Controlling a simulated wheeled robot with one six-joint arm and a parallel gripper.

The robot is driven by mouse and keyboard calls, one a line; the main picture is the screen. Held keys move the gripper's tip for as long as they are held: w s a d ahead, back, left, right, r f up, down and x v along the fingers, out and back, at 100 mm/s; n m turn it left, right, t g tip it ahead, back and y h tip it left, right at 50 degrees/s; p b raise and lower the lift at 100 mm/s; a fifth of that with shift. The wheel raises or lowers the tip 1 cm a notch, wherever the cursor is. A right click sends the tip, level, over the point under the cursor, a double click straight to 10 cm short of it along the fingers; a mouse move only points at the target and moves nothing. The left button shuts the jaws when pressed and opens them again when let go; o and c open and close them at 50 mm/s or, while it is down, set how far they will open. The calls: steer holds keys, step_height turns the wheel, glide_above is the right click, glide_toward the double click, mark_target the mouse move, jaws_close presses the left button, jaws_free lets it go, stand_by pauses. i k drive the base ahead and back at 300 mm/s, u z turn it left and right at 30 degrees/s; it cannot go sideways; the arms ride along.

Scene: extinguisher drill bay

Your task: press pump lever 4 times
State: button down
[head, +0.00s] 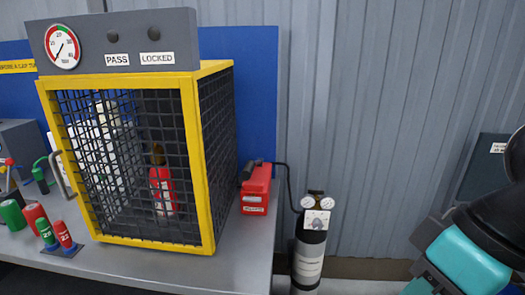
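A small red unit (256,186) with a black handle-like part (248,170) stands on the bench, just right of the yellow-framed cage. I cannot tell for sure whether this black part is the pump lever. A black hose runs from the unit towards a gas cylinder (309,245) with two gauges, right of the bench. Part of my arm, teal and black, shows at the lower right, well apart from the red unit. My gripper's fingers do not show.
The mesh cage (205,150) holds a red extinguisher (162,188). A panel (125,40) on top has a dial gauge (62,46) and PASS and LOCKED labels under dark lamps. Red and green cylinders (35,216) stand at the bench's left.

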mark_target(246, 175)
steer(key=u, duration=0.35)
steer(key=i, duration=0.55)
steer(key=u, duration=0.7)
steer(key=i, duration=0.6)
